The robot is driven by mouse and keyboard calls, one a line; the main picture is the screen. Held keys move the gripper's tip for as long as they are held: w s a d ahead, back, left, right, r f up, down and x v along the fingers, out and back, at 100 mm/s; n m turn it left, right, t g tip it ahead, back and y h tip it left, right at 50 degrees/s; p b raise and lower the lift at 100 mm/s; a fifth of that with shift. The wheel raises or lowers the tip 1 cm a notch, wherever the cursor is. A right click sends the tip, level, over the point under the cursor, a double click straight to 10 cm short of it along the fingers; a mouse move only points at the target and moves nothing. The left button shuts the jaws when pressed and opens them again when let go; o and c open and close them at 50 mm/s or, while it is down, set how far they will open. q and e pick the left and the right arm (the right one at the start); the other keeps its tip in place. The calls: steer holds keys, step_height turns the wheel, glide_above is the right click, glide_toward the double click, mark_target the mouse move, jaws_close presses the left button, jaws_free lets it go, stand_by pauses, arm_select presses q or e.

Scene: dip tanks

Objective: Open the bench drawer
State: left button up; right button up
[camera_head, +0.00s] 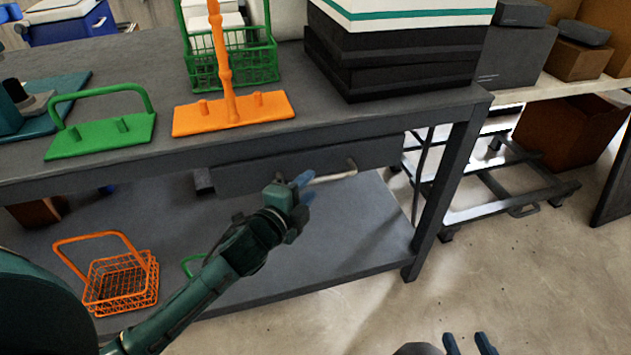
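The bench drawer (260,172) is a wide grey front under the bench top, near its right end. It looks shut or nearly shut. Its pale bar handle (335,177) sticks out from the front. My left gripper (307,187) is at the left part of the handle, with blue fingertips above and below the bar's line. The handle's left end is hidden behind the gripper, and I cannot tell whether the fingers press on it. My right gripper (468,344) is at the bottom edge, over the floor, open and empty, away from the bench.
On the bench top (150,60) stand a green handled rack (105,135), an orange one (235,113), a green basket (240,65) and dark stacked boxes (390,55). An orange basket (120,280) sits on the lower shelf. A bench leg (440,190) stands right of the drawer. Floor in front is clear.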

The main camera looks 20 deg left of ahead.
mark_target(316, 180)
arm_select(q)
steer(key=shift+x, duration=2.15)
steer(key=shift+c, duration=0.2)
jaws_close()
